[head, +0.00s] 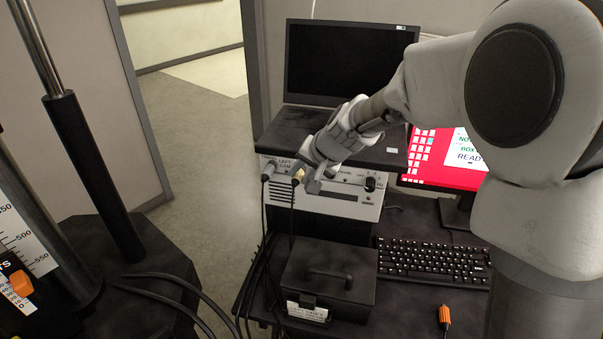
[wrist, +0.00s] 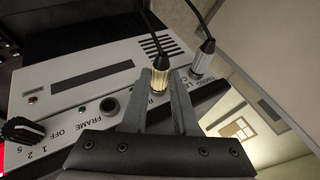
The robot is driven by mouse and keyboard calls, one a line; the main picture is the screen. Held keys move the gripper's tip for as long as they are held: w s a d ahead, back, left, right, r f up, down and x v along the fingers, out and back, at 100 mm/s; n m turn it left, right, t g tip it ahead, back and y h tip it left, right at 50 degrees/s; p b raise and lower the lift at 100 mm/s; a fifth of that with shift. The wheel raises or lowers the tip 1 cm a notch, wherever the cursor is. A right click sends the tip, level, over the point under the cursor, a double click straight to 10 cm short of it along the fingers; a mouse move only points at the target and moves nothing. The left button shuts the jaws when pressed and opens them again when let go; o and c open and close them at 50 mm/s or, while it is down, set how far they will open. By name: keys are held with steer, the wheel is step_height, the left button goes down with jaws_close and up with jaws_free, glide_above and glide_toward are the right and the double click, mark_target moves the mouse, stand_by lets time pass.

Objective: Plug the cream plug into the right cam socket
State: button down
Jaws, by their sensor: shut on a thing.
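My gripper (head: 307,181) is shut on the cream plug (head: 298,176) at the front panel of the grey control box (head: 330,206). In the wrist view the cream plug (wrist: 160,80) sits between my fingertips (wrist: 166,92), with its black cable running up and away. It is at the panel beside a partly hidden label starting with R. The right cam socket is hidden behind plug and fingers, so I cannot tell whether the plug is in it. A grey plug (wrist: 203,58) sits at the left cam socket, and also shows in the head view (head: 267,173).
The panel has a round black port (wrist: 108,104) and a black knob (wrist: 28,131). A dark monitor (head: 345,62) stands behind the box. A black case (head: 327,280), keyboard (head: 432,262) and orange-handled tool (head: 444,316) are on the desk. Cables hang in front at left.

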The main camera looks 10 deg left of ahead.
mark_target(300, 174)
steer(key=shift+w+r, duration=0.1)
steer(key=shift+w, duration=0.05)
steer(key=c, duration=0.7)
jaws_free()
steer(key=o, duration=0.6)
steer(key=shift+p+v, duration=0.55)
steer(key=shift+v, duration=1.5)
steer(key=shift+s+d+r, duration=0.25)
steer(key=shift+r, duration=0.1)
steer(key=p+v, duration=0.1)
steer(key=v, duration=1.6)
steer(key=shift+s+d+p, duration=0.1)
steer(key=shift+s+p, duration=0.1)
steer(key=shift+p, duration=0.2)
